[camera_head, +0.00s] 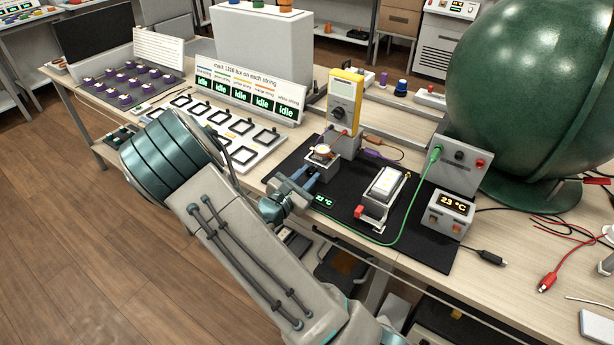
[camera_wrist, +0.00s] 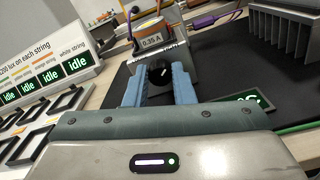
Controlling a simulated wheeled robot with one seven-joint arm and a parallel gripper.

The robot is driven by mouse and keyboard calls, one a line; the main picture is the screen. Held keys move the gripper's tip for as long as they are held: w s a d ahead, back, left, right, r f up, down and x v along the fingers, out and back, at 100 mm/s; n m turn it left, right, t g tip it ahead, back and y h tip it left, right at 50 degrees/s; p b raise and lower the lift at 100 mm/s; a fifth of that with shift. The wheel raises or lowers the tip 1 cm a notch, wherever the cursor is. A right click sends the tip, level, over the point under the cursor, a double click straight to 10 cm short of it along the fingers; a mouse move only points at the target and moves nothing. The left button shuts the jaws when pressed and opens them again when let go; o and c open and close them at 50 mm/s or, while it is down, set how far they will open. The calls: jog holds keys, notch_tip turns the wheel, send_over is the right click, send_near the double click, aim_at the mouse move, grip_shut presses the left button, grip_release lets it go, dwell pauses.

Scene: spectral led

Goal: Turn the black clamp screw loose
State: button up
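The black clamp screw (camera_wrist: 159,73) is a round knob with a white mark, on the near side of a small grey fixture (camera_head: 322,166). My gripper (camera_head: 307,180) reaches the fixture's near side from the left. In the wrist view its blue fingers (camera_wrist: 159,80) stand on either side of the knob. I see no clear gap, but cannot tell whether they press on it. In the head view the knob is hidden.
The fixture stands on a black mat (camera_head: 420,225). A yellow meter (camera_head: 345,100) stands behind it, a lit panel on a finned block (camera_head: 384,190) to its right. A green cable (camera_head: 409,215) crosses the mat. A large green sphere (camera_head: 550,80) stands at the right.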

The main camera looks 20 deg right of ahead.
grip_shut()
jog(key=shift+n+p, duration=0.3)
jog(key=shift+p, duration=0.05)
jog(key=shift+r+n+p, duration=0.2)
jog(key=shift+n+p, duration=0.7)
jog(key=shift+p, duration=0.1)
jog(key=n+p, duration=0.3)
jog(key=shift+n, duration=0.3)
jog(key=shift+w+f+n+p, duration=0.1)
jog(key=shift+n+p, duration=0.65)
jog(key=shift+n, duration=0.05)
